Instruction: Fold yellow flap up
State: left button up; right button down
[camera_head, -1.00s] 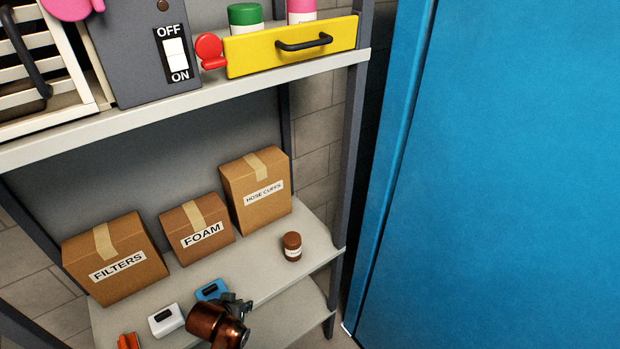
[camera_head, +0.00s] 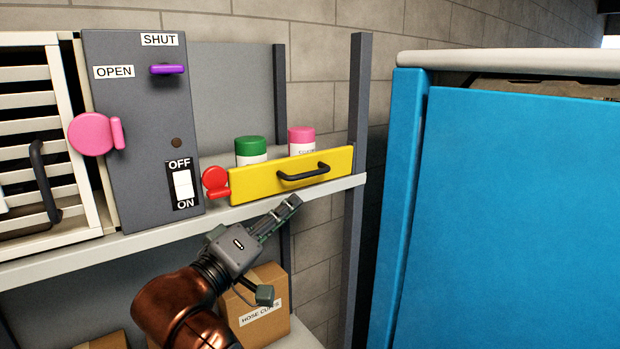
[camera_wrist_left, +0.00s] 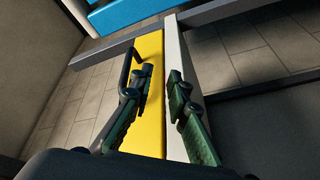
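The yellow flap (camera_head: 262,184) is a long panel with a black bar handle (camera_head: 303,173), standing above the front edge of the upper shelf. It hides the lower parts of a green-lidded jar (camera_head: 250,151) and a pink-lidded jar (camera_head: 301,141). My left gripper (camera_head: 289,206) is just below the flap, by the shelf edge. In the left wrist view its two fingers (camera_wrist_left: 159,84) are apart, with the flap (camera_wrist_left: 151,50) and the pale shelf edge (camera_wrist_left: 175,60) showing beyond the gap. I cannot tell whether they touch. My right gripper is out of view.
A red knob (camera_head: 215,182) sits at the flap's left end. A grey switch box (camera_head: 140,140) and a white slatted crate (camera_head: 30,130) stand to the left. A shelf post (camera_head: 358,100) and a blue cabinet (camera_head: 520,200) bound the right.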

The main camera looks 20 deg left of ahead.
aim_at(310, 174)
pick_arm(q)
notch_tip(310, 174, up, 4)
jog(key=s+h, duration=0.1)
jog(key=s, duration=0.1)
jog(key=x, duration=0.2)
jog(key=p+x, duration=0.1)
jog(key=x, duration=0.2)
jog(key=p+x, duration=0.1)
jog(key=x, duration=0.2)
jog(key=shift+s+d+r, duration=0.1)
jog(key=shift+d, duration=0.2)
jog(key=shift+c, duration=0.3)
grip_shut()
